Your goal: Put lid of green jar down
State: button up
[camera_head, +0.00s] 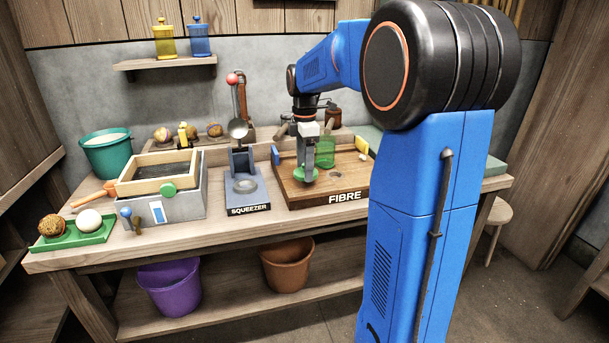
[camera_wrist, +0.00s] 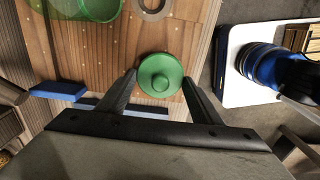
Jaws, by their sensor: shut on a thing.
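The green lid (camera_wrist: 160,75) is round with a small knob in its middle. My gripper (camera_wrist: 160,85) is shut on it, one finger on each side. In the head view my gripper (camera_head: 306,170) points down over the wooden fibre tray (camera_head: 345,190), with the green lid (camera_head: 304,175) low at its tips. I cannot tell whether the lid touches the tray. The green see-through jar (camera_head: 325,152) stands open on the tray, behind and to the right of the lid. The jar also shows at the top left of the wrist view (camera_wrist: 98,8).
The squeezer (camera_head: 246,190) stands left of the tray. The front middle of the tray looks bare.

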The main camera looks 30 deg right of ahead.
jog(key=shift+f, duration=1.5)
jog(key=shift+f, duration=0.1)
jog(key=o, duration=1)
